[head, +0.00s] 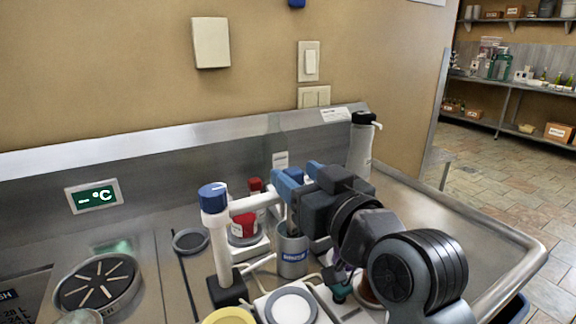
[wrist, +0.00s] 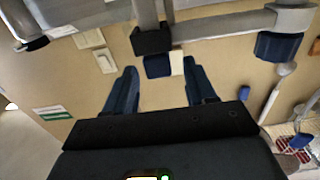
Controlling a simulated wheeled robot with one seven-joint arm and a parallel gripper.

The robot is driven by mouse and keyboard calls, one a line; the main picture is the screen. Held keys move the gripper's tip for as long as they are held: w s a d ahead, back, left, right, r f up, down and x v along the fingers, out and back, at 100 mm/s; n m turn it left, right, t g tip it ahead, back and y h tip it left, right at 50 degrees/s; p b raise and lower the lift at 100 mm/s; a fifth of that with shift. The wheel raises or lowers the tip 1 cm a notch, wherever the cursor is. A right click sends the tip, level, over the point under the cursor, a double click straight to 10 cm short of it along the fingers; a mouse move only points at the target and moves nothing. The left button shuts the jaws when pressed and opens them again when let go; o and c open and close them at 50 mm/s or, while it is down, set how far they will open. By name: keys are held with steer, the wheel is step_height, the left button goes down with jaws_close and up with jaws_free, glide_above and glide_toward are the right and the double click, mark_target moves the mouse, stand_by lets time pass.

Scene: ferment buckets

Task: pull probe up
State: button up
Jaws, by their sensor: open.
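A white post with a blue cap (head: 214,200) stands on a black base in the head view, and its white side arm (head: 258,203) reaches right toward my gripper (head: 294,178). A blue piece (head: 293,174) shows between my gripper's blue fingers, above the grey labelled cup (head: 292,250). In the wrist view my gripper (wrist: 161,68) has its fingers spread wide. A blue block (wrist: 157,66) shows between them, beside a dark block (wrist: 152,40) on a light bar. It may be the probe's top; I cannot tell whether the fingers touch it. The probe's lower part is hidden.
A red-labelled jar (head: 243,225) stands behind the side arm. A white bottle with a black top (head: 360,145) stands at the back right. A °C display (head: 95,196) is at left.

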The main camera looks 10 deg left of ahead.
mark_target(289, 168)
steer(key=shift+x, duration=2.15)
jaws_close()
